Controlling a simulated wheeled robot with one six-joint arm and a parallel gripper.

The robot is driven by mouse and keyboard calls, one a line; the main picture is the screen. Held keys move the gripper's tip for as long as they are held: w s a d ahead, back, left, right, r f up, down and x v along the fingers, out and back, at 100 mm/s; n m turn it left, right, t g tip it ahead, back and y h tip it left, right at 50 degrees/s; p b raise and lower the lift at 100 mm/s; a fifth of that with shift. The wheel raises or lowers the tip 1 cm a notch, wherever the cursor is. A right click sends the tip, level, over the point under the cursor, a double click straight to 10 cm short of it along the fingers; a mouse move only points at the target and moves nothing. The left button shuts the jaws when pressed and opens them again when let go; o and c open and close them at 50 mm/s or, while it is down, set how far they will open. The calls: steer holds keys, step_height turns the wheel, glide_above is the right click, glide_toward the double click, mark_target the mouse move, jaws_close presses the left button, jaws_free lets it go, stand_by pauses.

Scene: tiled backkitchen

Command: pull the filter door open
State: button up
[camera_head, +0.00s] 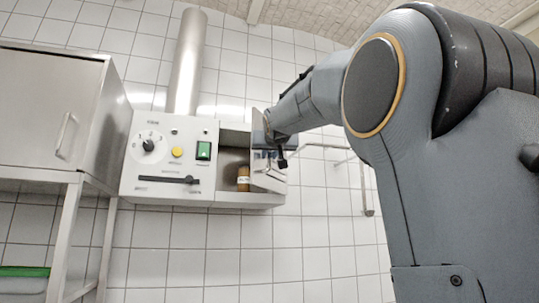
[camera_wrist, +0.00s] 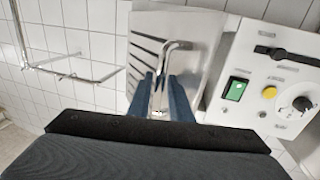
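The filter door (camera_head: 268,178) is at the right end of the wall-mounted control box. It stands ajar, swung outward, and the compartment (camera_head: 232,160) behind it shows. In the wrist view the door (camera_wrist: 197,35) is a pale metal panel with dark slots and a bent metal bar handle (camera_wrist: 160,85). My gripper (camera_wrist: 161,76) has its two blue fingers on either side of the handle, close against it. In the head view my gripper (camera_head: 277,152) is at the door's front, and its fingertips are too small to make out.
The control panel (camera_head: 168,158) carries a dial, a yellow button, a green switch and a slider. A metal cabinet (camera_head: 50,105) is at left. A wall rail (camera_head: 325,147) is right of the door.

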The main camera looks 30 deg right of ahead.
steer(key=b+v, duration=0.3)
steer(key=v, duration=0.4)
steer(key=shift+s+a+b, duration=0.15)
steer(key=shift+s+b, duration=0.2)
steer(key=shift+s, duration=0.05)
